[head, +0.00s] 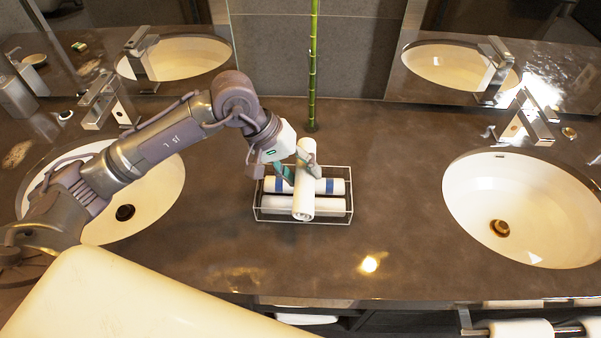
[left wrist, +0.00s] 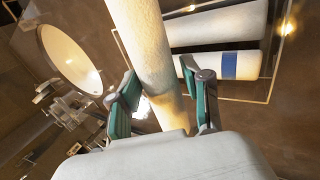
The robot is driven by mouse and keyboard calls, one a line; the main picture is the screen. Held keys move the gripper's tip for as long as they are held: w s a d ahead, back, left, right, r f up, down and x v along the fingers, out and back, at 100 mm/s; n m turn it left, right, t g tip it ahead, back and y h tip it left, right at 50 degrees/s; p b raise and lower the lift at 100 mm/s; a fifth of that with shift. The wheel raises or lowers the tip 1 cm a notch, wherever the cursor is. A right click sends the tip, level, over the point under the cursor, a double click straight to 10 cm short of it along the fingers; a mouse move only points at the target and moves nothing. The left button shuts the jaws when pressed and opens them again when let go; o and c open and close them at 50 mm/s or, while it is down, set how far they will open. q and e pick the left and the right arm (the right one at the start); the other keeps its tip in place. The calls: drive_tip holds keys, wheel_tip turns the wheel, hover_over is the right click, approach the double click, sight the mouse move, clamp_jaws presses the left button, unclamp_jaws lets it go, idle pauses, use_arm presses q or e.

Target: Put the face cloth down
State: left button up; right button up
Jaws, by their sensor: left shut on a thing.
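The face cloth (head: 303,199) is a white roll. My left gripper (head: 298,172) is shut on it, and it also shows between the fingers in the left wrist view (left wrist: 150,50). The roll points toward the front of the counter, over a clear rectangular tray (head: 258,207) and across the rolls in it. I cannot tell whether it touches them. In the left wrist view the gripper (left wrist: 165,103) has one teal-padded finger on each side of the roll. My right gripper is not in view.
Inside the tray lie white rolls, one with blue bands (head: 328,186) and a plain one (head: 331,204). A green bamboo stem (head: 312,70) stands behind. Basins lie to the left (head: 150,195) and right (head: 520,205). The counter (head: 400,230) right of the tray is clear.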

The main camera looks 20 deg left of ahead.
sight(301, 181)
use_arm(q)
wheel_tip(301, 181, down, 2)
drive_tip(key=shift+p, duration=0.3)
drive_tip(key=shift+f, duration=0.15)
drive_tip(key=shift+f+b, duration=0.4)
drive_tip(key=shift+b, duration=0.3)
drive_tip(key=o, duration=1)
drive_tip(key=shift+r, duration=0.1)
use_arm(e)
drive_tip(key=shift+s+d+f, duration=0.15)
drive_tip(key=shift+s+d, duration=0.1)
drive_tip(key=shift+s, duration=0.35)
use_arm(q)
drive_tip(key=shift+r, duration=0.1)
